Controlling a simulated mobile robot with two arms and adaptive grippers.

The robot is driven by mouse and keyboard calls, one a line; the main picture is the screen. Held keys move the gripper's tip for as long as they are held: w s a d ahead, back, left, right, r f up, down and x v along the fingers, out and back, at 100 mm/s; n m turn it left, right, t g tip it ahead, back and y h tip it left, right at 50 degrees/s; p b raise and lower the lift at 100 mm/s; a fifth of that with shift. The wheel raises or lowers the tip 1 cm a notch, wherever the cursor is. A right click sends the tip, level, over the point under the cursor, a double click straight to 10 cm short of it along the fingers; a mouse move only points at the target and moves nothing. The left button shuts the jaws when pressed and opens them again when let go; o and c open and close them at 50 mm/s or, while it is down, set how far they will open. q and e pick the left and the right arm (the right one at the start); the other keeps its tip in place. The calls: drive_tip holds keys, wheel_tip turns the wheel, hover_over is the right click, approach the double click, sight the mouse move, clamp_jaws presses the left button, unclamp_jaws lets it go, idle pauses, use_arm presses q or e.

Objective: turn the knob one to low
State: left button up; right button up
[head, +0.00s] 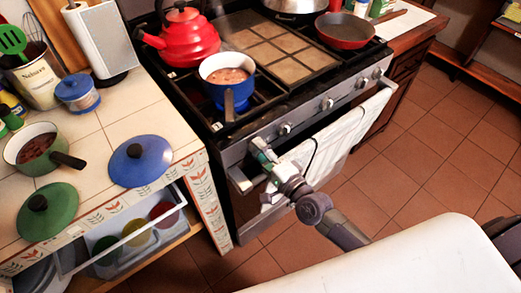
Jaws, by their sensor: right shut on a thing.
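The stove (232,155) stands in the middle of the head view, with a row of silver knobs along its front panel. My right gripper (260,147) is at the left end of this panel and shut on the leftmost knob, which it mostly hides. The second knob (285,129) is just to its right, apart from the gripper. A further knob (327,104) sits midway along the panel. The mark the held knob points to cannot be read. My left gripper is not in view.
A blue pot (228,92) with food stands on the front left burner, a red kettle (183,40) behind it. A white towel (335,140) hangs on the oven front. An open drawer (125,235) juts out left of the stove. Floor to the right is clear.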

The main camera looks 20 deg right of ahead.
drive_tip(key=shift+f, duration=0.1)
drive_tip(key=o, duration=1.1)
drive_tip(key=shift+o, duration=0.2)
drive_tip(key=shift+s, duration=0.1)
drive_tip(key=v, duration=1.1)
drive_tip(key=shift+s+d, duration=0.15)
drive_tip(key=shift+s, duration=0.25)
